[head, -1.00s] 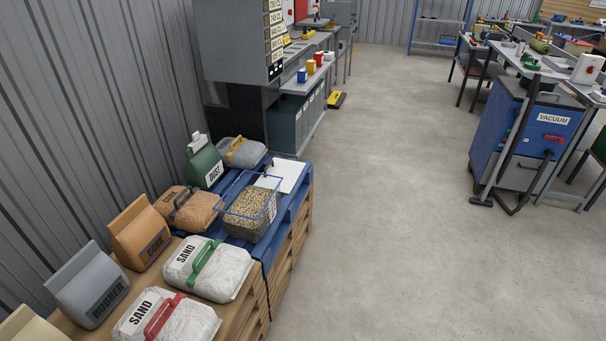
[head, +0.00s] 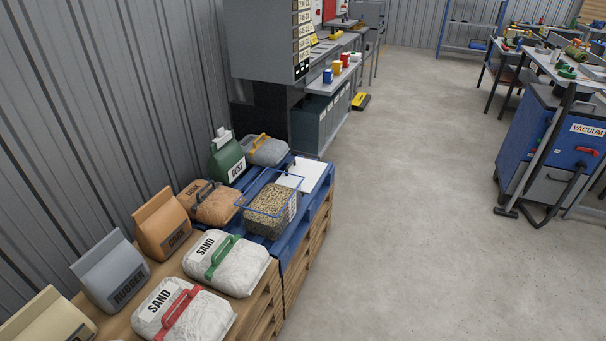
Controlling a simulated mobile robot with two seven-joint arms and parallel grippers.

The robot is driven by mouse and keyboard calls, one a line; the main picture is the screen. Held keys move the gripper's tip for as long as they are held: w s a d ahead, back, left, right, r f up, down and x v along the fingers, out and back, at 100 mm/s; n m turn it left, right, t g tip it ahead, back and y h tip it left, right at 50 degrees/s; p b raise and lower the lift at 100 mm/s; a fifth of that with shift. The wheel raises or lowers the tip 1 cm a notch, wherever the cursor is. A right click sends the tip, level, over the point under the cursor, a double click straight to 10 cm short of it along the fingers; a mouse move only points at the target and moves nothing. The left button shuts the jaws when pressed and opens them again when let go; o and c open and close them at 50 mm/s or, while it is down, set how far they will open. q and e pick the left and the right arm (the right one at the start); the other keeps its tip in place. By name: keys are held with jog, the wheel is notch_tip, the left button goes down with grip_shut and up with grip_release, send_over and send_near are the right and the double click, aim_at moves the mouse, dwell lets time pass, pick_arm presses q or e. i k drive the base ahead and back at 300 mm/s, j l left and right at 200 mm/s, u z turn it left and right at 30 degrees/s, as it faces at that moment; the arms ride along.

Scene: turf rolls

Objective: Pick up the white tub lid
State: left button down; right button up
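I cannot make out a white tub lid for certain in the head view. Small blue (head: 327,76), yellow (head: 337,68) and white (head: 355,58) containers stand on the grey workbench (head: 322,88) at the back, too small to tell whether any has a lid. A flat white sheet or board (head: 309,173) lies on the blue pallet (head: 290,247), behind a blue wire basket of pellets (head: 268,199). Neither of my grippers is in view.
Sand bags (head: 228,262) and other sacks (head: 162,223) sit on wooden pallets along the left wall. A green dust container (head: 227,157) stands behind. A blue vacuum cart (head: 552,145) is at the right. The concrete floor (head: 410,190) between is clear.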

aim_at(312, 169)
jog(key=z, duration=0.85)
jog(key=i, duration=5.15)
jog(key=i+l+u, duration=0.2)
jog(key=i, duration=0.25)
jog(key=j+u, duration=0.1)
jog(key=u, duration=1.35)
